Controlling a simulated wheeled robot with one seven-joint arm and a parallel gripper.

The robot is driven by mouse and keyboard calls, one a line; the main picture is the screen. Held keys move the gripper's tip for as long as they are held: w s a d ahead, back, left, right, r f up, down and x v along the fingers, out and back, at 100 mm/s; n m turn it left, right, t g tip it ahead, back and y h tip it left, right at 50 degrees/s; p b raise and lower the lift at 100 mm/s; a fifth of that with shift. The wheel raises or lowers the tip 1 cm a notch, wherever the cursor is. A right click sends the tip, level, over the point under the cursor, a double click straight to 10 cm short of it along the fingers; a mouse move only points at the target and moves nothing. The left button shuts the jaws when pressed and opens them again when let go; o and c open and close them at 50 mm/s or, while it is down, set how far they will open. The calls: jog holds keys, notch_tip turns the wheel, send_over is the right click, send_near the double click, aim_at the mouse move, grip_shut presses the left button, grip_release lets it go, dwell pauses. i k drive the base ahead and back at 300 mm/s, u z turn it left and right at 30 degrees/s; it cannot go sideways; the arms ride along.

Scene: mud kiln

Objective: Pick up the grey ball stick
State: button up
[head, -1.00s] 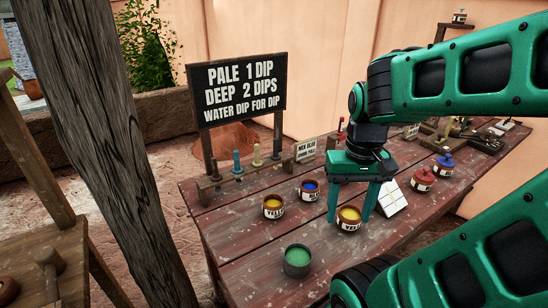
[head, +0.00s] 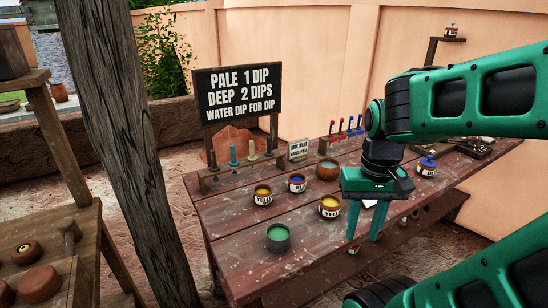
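A low wooden rack (head: 237,168) stands at the table's left back, under the sign, with several upright sticks in it. The leftmost, a dark grey stick (head: 213,160), looks greyest; its tip is too small to make out clearly. A teal stick (head: 233,154), a cream stick (head: 252,150) and a dark stick (head: 268,147) stand to its right. My gripper (head: 365,222) points down over the table's right front, well to the right of this rack.
Another rack (head: 346,133) holds red and blue sticks at the back. A wooden post (head: 125,150) stands left of the table.

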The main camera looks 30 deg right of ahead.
aim_at(268, 153)
jog(key=u, duration=1.85)
jog(key=k, duration=0.9)
jog(key=z, duration=1.9)
jog(key=i, duration=1)
jog(key=u, duration=0.05)
